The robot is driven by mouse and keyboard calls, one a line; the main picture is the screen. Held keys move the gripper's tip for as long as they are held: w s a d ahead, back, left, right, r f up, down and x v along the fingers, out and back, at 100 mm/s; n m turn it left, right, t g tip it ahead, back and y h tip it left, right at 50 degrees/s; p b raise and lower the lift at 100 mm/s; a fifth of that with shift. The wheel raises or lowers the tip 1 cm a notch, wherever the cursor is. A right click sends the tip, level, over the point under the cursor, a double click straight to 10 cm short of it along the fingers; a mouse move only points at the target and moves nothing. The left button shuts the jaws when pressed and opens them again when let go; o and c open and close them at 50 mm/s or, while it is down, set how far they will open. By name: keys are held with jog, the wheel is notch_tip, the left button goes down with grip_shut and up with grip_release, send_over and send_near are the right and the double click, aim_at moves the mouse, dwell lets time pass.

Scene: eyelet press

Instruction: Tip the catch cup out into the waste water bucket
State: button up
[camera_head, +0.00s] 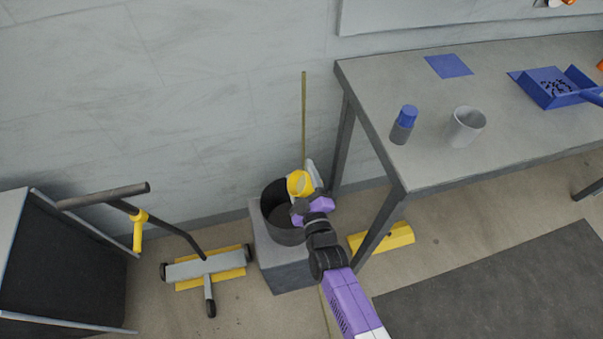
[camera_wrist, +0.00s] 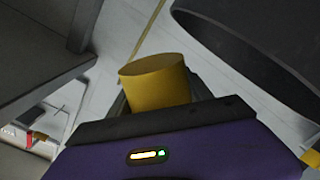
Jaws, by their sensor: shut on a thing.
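The yellow catch cup (camera_head: 299,184) is held in my gripper (camera_head: 308,197) at the right side of the dark waste water bucket (camera_head: 284,236), above its rim. The cup looks tilted in the head view. In the wrist view the cup (camera_wrist: 155,84) stands up between the jaws, which are shut on it. The bucket (camera_wrist: 262,38) shows there at the upper right, apart from the cup. I cannot see what is inside the cup. The part of the bucket behind my gripper is hidden.
The bucket stands on a grey block (camera_head: 284,272) by the wall. A table (camera_head: 432,165) to the right bears a blue-capped bottle (camera_head: 403,125), a grey cup (camera_head: 465,127) and a blue tray (camera_head: 551,88). A wheeled yellow-and-grey tool (camera_head: 207,266) stands left.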

jog(key=shift+a+r+n+p, duration=0.15)
jog(key=shift+r+n+p, duration=0.3)
jog(key=shift+n+p, duration=0.45)
jog(key=shift+a+r+n+p, duration=0.1)
jog(key=shift+r+n+p, duration=0.45)
jog(key=shift+n, duration=0.55)
jog(key=n+p, duration=0.2)
jog(key=n, duration=0.1)
jog(key=shift+s+a+r, duration=0.15)
jog(key=shift+a+r, duration=0.2)
jog(key=shift+r, duration=0.05)
jog(key=shift+s+a+r+n+p, duration=0.15)
jog(key=shift+n+p, duration=0.1)
jog(key=shift+n, duration=0.25)
jog(key=shift+w+a+n+p, duration=0.1)
jog(key=shift+n+p, duration=0.15)
jog(key=shift+n, duration=0.25)
dwell(0.6)
